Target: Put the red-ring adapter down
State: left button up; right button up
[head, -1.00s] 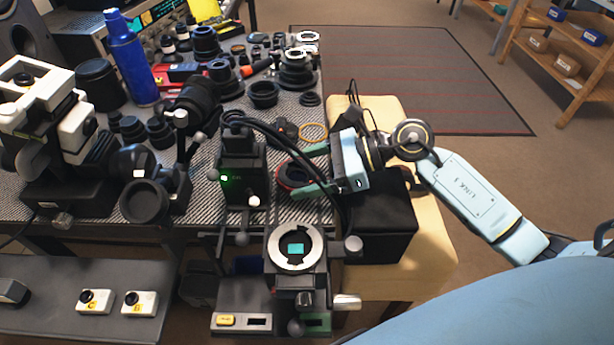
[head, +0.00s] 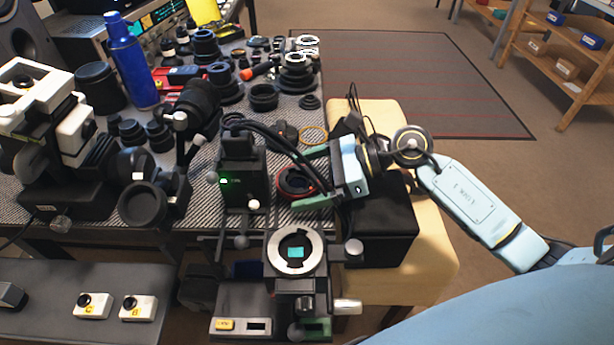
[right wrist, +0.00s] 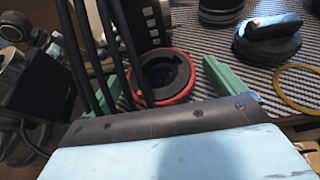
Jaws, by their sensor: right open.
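The red-ring adapter (head: 294,183) is a black ring with a red rim. It lies on the textured bench top near its front right edge, beside the black device with a green light. It also shows in the right wrist view (right wrist: 163,76), partly crossed by a dark cable. My right gripper (head: 304,178) has its green fingers spread wide, one on each side of the adapter with gaps between. In the right wrist view the fingers (right wrist: 172,88) stand apart, left and right of the ring. My left gripper is not in view.
The black device (head: 244,178) stands just left of the adapter, and its cables arch over the ring. A yellow ring (head: 314,134) and a dark cap lie behind. A mount stand (head: 295,252) is in front. A black box (head: 385,222) is at the right.

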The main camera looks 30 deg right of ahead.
jog(key=shift+r, duration=0.1)
jog(key=shift+r, duration=0.15)
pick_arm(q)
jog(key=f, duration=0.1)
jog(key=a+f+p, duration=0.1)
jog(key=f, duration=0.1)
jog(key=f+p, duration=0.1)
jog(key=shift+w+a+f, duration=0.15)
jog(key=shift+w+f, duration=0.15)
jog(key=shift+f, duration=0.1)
pick_arm(e)
jog(key=v, duration=1.2)
